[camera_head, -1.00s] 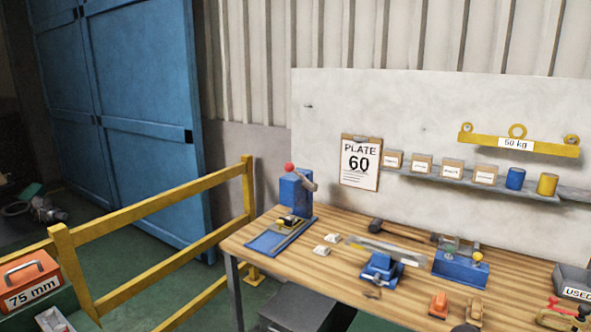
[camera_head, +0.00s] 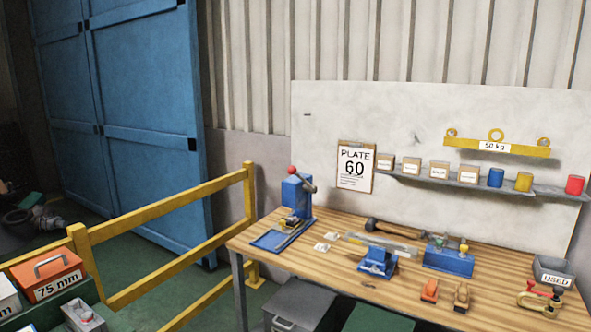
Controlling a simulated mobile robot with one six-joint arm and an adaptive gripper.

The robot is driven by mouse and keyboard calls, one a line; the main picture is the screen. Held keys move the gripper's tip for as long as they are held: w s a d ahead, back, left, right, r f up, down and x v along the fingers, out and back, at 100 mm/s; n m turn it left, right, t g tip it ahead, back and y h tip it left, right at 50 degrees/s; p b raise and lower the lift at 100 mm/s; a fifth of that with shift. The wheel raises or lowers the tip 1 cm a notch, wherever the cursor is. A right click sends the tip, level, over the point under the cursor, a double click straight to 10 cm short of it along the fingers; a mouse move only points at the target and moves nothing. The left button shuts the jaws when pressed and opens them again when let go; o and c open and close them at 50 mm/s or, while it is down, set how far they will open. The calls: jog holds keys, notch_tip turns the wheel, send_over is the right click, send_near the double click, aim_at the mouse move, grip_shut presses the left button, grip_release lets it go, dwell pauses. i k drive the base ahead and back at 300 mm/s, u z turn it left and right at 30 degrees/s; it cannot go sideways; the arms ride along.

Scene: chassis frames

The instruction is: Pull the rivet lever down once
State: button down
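The rivet press (camera_head: 297,199) is a blue upright machine at the left end of the wooden workbench. Its lever (camera_head: 304,182) is a grey arm at the top. A red knob (camera_head: 292,170) shows at the top of the press, at the lever's upper end as far as I can tell. A blue base plate (camera_head: 271,239) with a small dark and yellow piece on it lies at the foot of the press. My gripper is not in the head view, and nothing touches the lever.
A yellow railing (camera_head: 160,217) stands left of the workbench (camera_head: 340,272). A vice (camera_head: 377,260), a hammer (camera_head: 385,228), a blue fixture (camera_head: 448,260) and a grey bin (camera_head: 554,273) are on the bench. A shelf (camera_head: 410,179) with boxes and cans is behind.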

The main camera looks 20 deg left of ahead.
aim_at(292, 170)
jog(key=k, duration=0.9)
jog(key=u, duration=0.25)
jog(key=i, duration=0.55)
jog(key=u, duration=0.45)
jog(key=i, duration=2.05)
jog(key=z, duration=0.45)
